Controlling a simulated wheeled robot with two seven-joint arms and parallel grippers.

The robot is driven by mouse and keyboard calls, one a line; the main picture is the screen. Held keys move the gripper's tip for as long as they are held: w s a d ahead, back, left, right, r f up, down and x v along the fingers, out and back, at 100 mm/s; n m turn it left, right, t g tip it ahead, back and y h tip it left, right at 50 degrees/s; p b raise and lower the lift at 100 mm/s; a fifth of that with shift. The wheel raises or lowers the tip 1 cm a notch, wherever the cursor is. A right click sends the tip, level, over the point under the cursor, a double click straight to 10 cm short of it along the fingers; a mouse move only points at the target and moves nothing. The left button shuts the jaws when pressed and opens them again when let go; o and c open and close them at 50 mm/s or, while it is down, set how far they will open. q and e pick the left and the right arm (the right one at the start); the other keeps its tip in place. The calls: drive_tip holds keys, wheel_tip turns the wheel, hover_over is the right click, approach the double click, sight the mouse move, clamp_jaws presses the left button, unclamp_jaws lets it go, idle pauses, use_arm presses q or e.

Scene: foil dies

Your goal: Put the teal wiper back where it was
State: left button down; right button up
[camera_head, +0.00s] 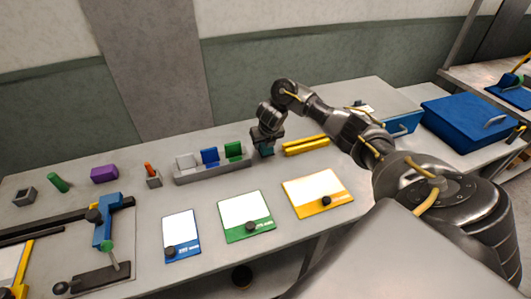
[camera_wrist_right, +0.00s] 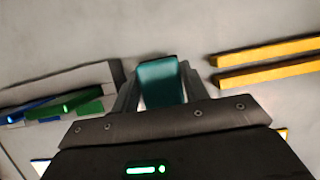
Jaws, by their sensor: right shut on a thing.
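The teal wiper (camera_wrist_right: 161,80) is between the fingers of my right gripper (camera_wrist_right: 158,92), which is shut on it. In the head view the right gripper (camera_head: 266,148) points down at the table, just right of the grey rack, and only a small part of the teal wiper (camera_head: 267,151) shows beneath it. I cannot tell whether the wiper touches the table. My left gripper is not in view.
Two yellow bars (camera_head: 306,145) lie close right of the gripper. Blue, green and yellow-edged boards (camera_head: 318,193) lie in front. A blue box (camera_head: 470,120) stands far right.

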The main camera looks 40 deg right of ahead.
sight(266, 149)
drive_tip(key=shift+d+f, duration=0.1)
drive_tip(key=shift+d, duration=0.05)
wheel_tip(266, 149, down, 2)
drive_tip(key=shift+s+d+f+b, duration=0.1)
drive_tip(key=shift+b, duration=0.45)
drive_tip(key=shift+f+p, duration=0.25)
drive_tip(key=shift+p, duration=0.05)
drive_tip(key=shift+f, duration=0.4)
drive_tip(key=o, duration=1.3)
